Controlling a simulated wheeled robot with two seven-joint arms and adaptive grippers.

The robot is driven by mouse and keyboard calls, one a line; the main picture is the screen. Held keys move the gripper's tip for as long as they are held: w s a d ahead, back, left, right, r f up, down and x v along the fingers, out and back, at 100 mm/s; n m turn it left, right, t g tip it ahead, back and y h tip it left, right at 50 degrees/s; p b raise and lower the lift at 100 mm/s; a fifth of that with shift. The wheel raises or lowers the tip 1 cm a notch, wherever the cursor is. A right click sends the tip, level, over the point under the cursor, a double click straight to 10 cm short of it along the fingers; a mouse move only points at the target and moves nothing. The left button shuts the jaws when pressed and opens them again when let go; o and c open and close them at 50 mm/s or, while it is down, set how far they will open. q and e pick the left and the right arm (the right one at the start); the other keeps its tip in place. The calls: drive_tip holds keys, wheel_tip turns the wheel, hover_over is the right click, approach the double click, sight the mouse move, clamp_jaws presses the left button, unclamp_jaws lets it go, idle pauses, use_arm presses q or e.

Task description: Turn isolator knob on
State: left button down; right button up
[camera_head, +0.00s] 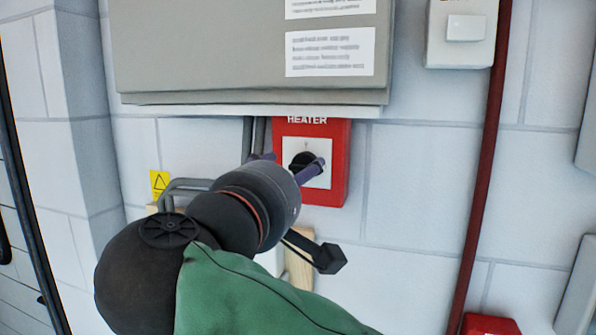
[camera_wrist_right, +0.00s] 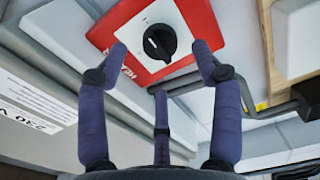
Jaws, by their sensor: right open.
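The isolator knob (camera_head: 301,160) is black and round, on a white plate in a red box (camera_head: 336,166) labelled HEATER on the wall. In the right wrist view the knob (camera_wrist_right: 160,42) shows whole, with a small light mark on its face. My right gripper (camera_head: 296,163) is in front of the knob and partly hides it in the head view. In the right wrist view its purple fingers (camera_wrist_right: 160,50) are spread open, with one tip on each side of the knob and a third finger below. I cannot tell whether any finger touches it. My left gripper is not in view.
A grey cabinet (camera_head: 200,50) with printed labels overhangs the red box closely. A dark red pipe (camera_head: 487,160) runs down the wall at right, beside a white switch (camera_head: 464,28). A bent grey conduit (camera_head: 185,183) and a yellow warning sign (camera_head: 159,183) are at left.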

drive_tip(key=v, duration=0.7)
drive_tip(key=shift+s, duration=0.25)
drive_tip(key=shift+a, duration=0.1)
